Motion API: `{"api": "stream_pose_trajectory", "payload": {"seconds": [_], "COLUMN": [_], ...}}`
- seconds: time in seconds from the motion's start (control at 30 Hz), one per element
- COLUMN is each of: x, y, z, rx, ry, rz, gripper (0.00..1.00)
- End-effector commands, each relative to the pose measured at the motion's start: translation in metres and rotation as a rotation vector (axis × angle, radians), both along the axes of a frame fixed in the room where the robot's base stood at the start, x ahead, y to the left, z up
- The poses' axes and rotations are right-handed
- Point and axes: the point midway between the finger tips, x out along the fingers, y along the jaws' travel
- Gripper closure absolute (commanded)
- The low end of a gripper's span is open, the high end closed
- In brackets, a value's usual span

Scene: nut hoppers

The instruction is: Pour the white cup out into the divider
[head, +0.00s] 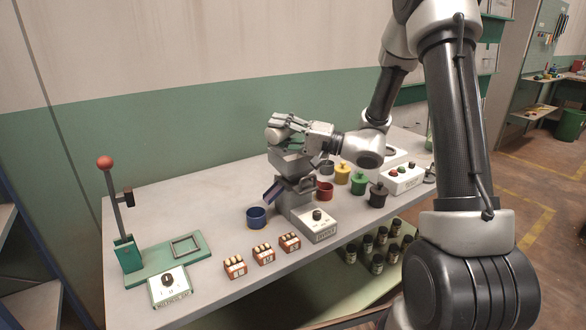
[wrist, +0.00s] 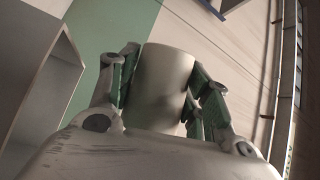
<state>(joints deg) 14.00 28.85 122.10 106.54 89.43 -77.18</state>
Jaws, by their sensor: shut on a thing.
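The white cup (wrist: 162,88) is between the green-padded fingers of my gripper (wrist: 160,92) in the wrist view. In the head view my gripper (head: 290,125) is above the grey hopper machine, which I take as the divider (head: 292,162), with the cup (head: 274,134) lying tilted on its side over the hopper. Fingers partly cover the cup. Its contents and the inside of the hopper are hidden. A chute (head: 273,188) slopes down from the machine toward a blue cup (head: 256,217) on the table.
Red (head: 324,191), yellow (head: 343,175), green (head: 359,184) and dark (head: 378,195) cups stand right of the machine. A control box (head: 318,225) stands in front of it. Small orange boxes (head: 264,254) line the front edge. A red-knobbed lever stand (head: 125,250) is at left.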

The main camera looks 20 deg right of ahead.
Motion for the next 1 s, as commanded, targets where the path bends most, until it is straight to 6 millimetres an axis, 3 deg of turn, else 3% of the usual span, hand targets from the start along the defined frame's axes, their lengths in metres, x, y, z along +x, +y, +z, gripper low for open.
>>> {"api": "stream_pose_trajectory", "payload": {"seconds": [1.0], "x": [0.0028], "y": [-0.0034], "z": [-0.0059], "rx": [0.109], "ry": [0.083], "rz": [0.0], "gripper": [0.76]}}
